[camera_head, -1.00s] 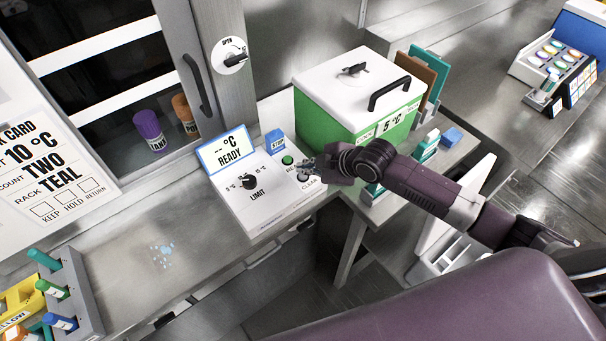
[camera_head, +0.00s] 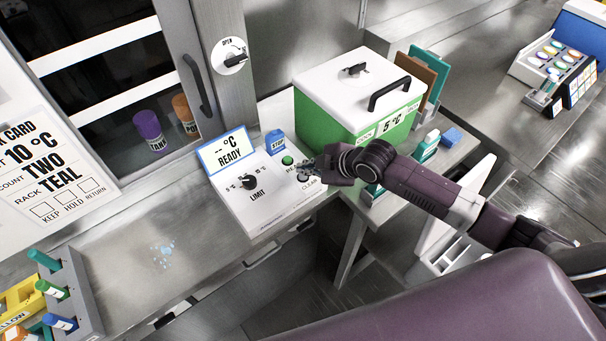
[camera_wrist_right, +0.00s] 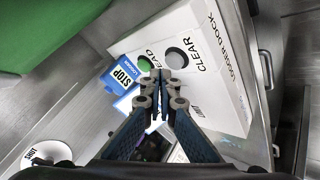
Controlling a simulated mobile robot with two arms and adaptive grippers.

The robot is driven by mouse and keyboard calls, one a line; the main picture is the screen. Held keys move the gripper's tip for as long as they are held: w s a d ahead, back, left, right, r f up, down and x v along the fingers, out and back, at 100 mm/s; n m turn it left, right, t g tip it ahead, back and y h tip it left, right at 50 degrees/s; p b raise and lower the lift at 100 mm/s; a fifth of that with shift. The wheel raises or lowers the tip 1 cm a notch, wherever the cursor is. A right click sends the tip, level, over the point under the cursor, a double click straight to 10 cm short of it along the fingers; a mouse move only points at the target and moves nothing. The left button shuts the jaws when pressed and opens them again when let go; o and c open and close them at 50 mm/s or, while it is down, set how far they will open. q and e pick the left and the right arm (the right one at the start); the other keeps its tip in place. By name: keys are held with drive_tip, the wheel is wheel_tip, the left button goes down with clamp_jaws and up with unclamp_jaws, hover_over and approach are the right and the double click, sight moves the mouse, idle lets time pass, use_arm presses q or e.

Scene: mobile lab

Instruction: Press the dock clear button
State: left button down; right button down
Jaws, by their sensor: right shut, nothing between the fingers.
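The white logger dock (camera_head: 285,211) stands on the metal counter, with a "-- °C READY" display (camera_head: 228,150) and a black limit knob (camera_head: 248,182). The green read button (camera_head: 288,160) is at its right side; it also shows in the right wrist view (camera_wrist_right: 144,64). The grey clear button (camera_wrist_right: 177,57) sits beside the CLEAR label in the right wrist view. My right gripper (camera_head: 304,171) is shut and empty over this corner of the dock. In the wrist view its fingertips (camera_wrist_right: 161,75) appear just below the two buttons; I cannot tell if they touch. My left gripper is out of view.
A green cool box (camera_head: 330,118) with a white lid stands right behind the dock. A blue stop block (camera_head: 275,141) is behind the buttons. A tube rack (camera_head: 76,285) is at the lower left. The counter left of the dock is mostly clear.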

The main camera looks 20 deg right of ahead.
sight(305, 177)
drive_tip(key=shift+f, duration=0.4)
drive_tip(key=shift+f+b, duration=0.4)
drive_tip(key=shift+f, duration=0.15)
idle(0.8)
drive_tip(key=shift+r+p, duration=0.95)
drive_tip(key=shift+p, duration=0.05)
wheel_tip(305, 177, up, 5)
drive_tip(key=p, duration=0.4)
drive_tip(key=shift+r+p, duration=0.1)
drive_tip(key=shift+p, duration=0.3)
